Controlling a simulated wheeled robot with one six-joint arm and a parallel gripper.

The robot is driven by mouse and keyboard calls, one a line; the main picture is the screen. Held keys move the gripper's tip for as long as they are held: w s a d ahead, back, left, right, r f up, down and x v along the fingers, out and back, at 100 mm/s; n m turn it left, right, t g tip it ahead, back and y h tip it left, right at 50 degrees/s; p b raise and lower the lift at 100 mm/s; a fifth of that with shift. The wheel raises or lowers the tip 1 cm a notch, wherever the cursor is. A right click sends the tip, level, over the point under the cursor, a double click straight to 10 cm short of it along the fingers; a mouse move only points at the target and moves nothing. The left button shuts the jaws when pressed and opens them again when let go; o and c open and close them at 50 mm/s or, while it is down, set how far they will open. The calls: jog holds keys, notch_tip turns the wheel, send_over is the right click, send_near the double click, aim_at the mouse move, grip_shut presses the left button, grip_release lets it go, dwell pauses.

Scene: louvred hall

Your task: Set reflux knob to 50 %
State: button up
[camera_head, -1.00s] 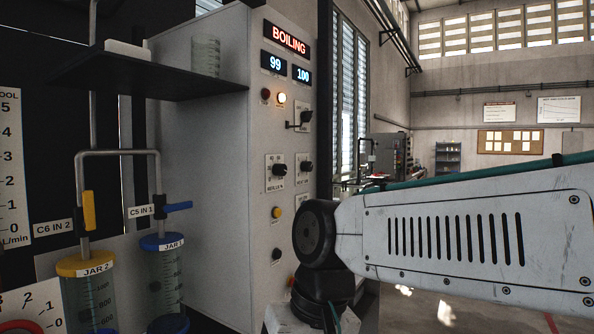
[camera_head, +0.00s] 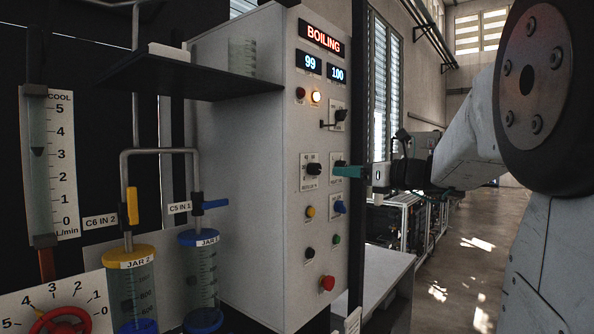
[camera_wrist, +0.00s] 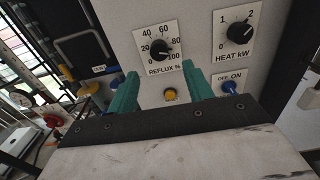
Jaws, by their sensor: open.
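The reflux knob (camera_wrist: 160,49) is a black dial on a white plate marked 0 to 100, labelled REFLUX %. Its pointer is too small to read surely. In the head view the knob (camera_head: 314,168) sits mid-panel on the grey cabinet. My gripper (camera_wrist: 160,86) has two teal fingers spread wide, with nothing between them. In the wrist view the knob lies beyond and above the fingertips, between them sideways, and untouched. In the head view my gripper (camera_head: 350,171) is right of the reflux knob, covering part of the heat plate.
The heat knob (camera_wrist: 240,33) is right of the reflux plate. A yellow button (camera_wrist: 170,95) and a blue switch (camera_wrist: 232,88) sit below. The display (camera_head: 323,37) reads BOILING, 99 and 100. A shelf (camera_head: 180,75) and jars (camera_head: 131,290) stand left.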

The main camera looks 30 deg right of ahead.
aim_at(318, 169)
jog(key=shift+x, duration=4.45)
jog(key=shift+a+f, duration=0.1)
grip_shut()
